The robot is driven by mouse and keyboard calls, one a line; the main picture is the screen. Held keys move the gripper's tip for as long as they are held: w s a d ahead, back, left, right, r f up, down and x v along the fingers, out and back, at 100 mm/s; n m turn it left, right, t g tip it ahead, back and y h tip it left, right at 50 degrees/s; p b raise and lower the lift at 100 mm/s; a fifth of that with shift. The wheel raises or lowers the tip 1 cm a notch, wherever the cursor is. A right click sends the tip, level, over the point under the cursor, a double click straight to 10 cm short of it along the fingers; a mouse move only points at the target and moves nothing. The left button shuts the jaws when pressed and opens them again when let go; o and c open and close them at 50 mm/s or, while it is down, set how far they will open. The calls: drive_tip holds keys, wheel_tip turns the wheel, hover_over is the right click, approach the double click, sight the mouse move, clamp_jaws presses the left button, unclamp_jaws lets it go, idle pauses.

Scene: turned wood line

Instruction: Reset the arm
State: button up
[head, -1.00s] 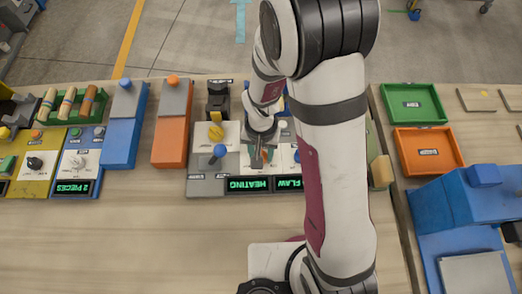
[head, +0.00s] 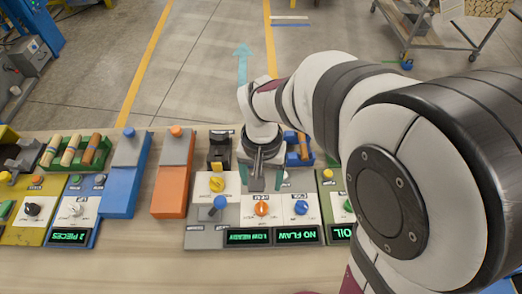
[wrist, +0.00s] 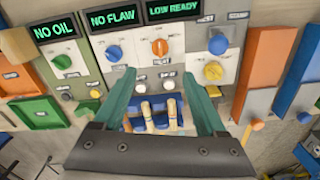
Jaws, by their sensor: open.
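My gripper (head: 263,184) hangs over the back part of the control panels, its green fingers apart and nothing between them. In the wrist view my gripper (wrist: 160,78) is open, with the panel front and a blue rack of turned wood pieces (wrist: 158,124) showing between and below the fingers. In the head view the arm rises from the lower right and its large joint covers much of the right side. An orange knob (head: 261,208) and a blue knob (head: 301,207) stand just in front of the gripper; whether anything touches is not clear.
Displays read LOW READY (head: 248,237) and NO FLAW (head: 297,235). A blue-ball lever (head: 220,203) and yellow knob (head: 217,184) stand left of the gripper. Orange (head: 173,175) and blue (head: 124,175) blocks stand further left. The front of the wooden table (head: 130,270) is bare.

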wheel_tip(320, 180, up, 2)
drive_tip(key=shift+r, duration=0.15)
idle(0.3)
